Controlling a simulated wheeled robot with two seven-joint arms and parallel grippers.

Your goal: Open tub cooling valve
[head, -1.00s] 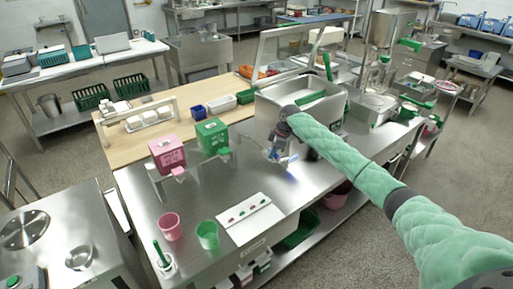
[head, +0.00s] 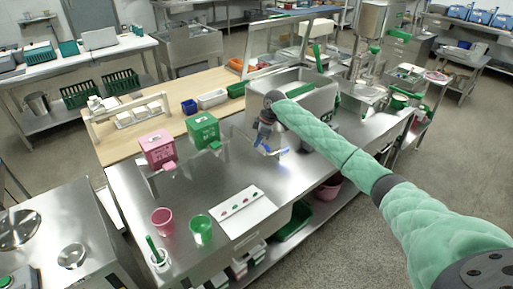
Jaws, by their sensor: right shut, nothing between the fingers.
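My right arm reaches in from the lower right, and its dark gripper (head: 263,138) points down over the steel table in front of the steel tub (head: 318,108). The gripper is shut and looks empty. A small bright blue part (head: 272,151) shows just below and right of the fingers, close to the tub's front. It may be the cooling valve's handle; I cannot tell, nor whether the fingers touch it. My arm hides part of the tub's front. A green lever (head: 317,58) stands up behind the tub. My left gripper is out of view.
A pink box (head: 158,148) and a green box (head: 203,130) stand left of the gripper. A white card (head: 240,212), a pink cup (head: 162,221) and a green cup (head: 201,229) are at the front. The steel tabletop (head: 190,188) between them is clear.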

